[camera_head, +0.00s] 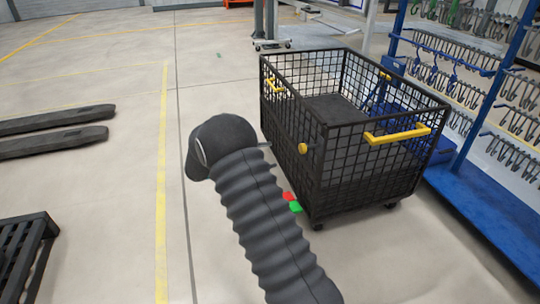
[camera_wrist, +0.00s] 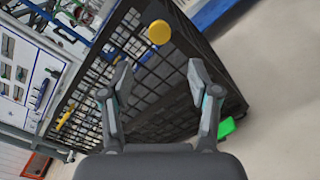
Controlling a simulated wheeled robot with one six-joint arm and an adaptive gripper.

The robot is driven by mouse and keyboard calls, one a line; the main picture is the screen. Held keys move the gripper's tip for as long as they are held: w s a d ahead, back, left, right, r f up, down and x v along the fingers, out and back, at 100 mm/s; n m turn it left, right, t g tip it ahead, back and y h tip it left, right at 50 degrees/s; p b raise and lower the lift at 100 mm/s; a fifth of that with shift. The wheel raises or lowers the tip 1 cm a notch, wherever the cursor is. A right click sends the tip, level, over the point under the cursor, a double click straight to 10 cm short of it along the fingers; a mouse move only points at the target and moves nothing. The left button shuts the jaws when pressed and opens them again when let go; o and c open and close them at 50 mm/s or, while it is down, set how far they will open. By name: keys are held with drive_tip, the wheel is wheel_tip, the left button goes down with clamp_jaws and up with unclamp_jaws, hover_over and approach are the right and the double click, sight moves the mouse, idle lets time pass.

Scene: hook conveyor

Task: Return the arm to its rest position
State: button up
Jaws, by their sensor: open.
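My gripper (camera_wrist: 160,85) is open and empty in the wrist view, its two fingers spread apart. The black mesh cart (camera_wrist: 150,75) fills much of the view behind the fingers. In the head view, my dark ribbed arm rises from the bottom centre and bends over beside the left side of the black mesh cart (camera_head: 357,158).
The cart has yellow handles (camera_head: 397,135) and small wheels. A blue rack with several rows of hooks (camera_head: 440,75) stands to its right. Dark forks (camera_head: 55,130) and a black pallet (camera_head: 22,255) lie at the left. The floor between them and my arm is clear.

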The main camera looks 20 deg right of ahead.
drive_tip(key=s+f+y, duration=0.4)
drive_tip(key=f, duration=0.4)
drive_tip(key=s+a+m+g+y, duration=0.1)
drive_tip(key=s+a+g+y, duration=0.2)
drive_tip(key=s, duration=0.5)
drive_tip(key=s+a+r+m+t+y, duration=0.3)
drive_tip(key=s+r+t+y, duration=0.1)
drive_tip(key=s+r, duration=0.6)
drive_tip(key=s+a+r+m+t+y, duration=0.3)
drive_tip(key=s+r+y, duration=0.4)
drive_tip(key=s+r, duration=0.4)
drive_tip(key=shift+s+a+r+m+t, duration=0.3)
drive_tip(key=shift+s+m+t, duration=0.4)
drive_tip(key=shift+s+t, duration=0.9)
drive_tip(key=shift+s+f+g, duration=0.1)
drive_tip(key=shift+s+g, duration=0.2)
